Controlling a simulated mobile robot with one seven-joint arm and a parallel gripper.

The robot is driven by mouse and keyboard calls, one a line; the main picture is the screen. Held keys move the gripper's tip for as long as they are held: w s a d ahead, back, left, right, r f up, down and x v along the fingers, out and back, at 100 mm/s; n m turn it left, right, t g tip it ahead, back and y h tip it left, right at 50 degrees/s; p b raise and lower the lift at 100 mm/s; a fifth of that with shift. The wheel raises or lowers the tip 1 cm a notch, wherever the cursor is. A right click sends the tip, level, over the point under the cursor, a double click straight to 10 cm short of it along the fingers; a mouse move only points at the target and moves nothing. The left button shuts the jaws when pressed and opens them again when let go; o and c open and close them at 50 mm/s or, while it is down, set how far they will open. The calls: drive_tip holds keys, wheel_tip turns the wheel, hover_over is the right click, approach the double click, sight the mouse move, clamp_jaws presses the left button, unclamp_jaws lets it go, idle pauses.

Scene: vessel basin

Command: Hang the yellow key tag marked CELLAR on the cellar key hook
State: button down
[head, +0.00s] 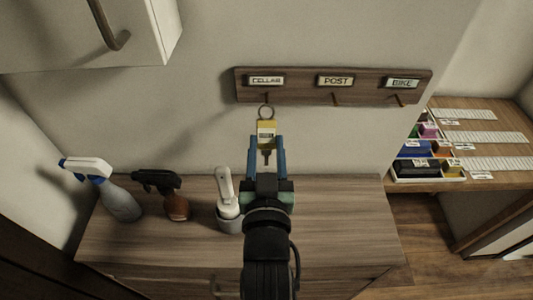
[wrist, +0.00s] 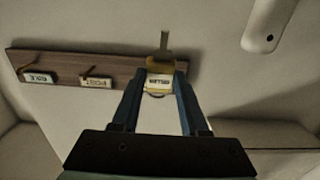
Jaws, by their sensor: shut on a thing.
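The yellow key tag (head: 266,130) is upright between the fingertips of my gripper (head: 266,142), which is shut on it. Its metal ring (head: 266,112) points up and a key (head: 267,157) hangs below. In the wrist view the tag (wrist: 160,66) appears upside down between the fingers (wrist: 160,88), with a white label. The cellar key hook (head: 265,97) is under the CELLAR plate (head: 266,80) on a wooden rack (head: 300,82). The ring shows just below this hook; I cannot tell whether they touch. In the wrist view the tag and gripper hide that hook.
The POST hook (head: 337,99) and BIKE hook (head: 400,99) are empty to the right. Below is a wooden cabinet top (head: 330,215) with two spray bottles (head: 115,195) (head: 175,203) and a white brush in a holder (head: 228,205). A wall cabinet (head: 80,35) hangs upper left.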

drive_tip(key=shift+w+f+b, duration=0.15)
drive_tip(key=shift+w+b, duration=0.15)
drive_tip(key=shift+w, duration=1)
drive_tip(key=shift+w+f+b, duration=0.55)
drive_tip(key=shift+w, duration=0.1)
drive_tip(key=shift+c, duration=1.7)
unclamp_jaws()
drive_tip(key=s+b, duration=0.3)
drive_tip(key=s, duration=1)
drive_tip(key=shift+r+b, duration=0.2)
drive_tip(key=shift+b, duration=0.15)
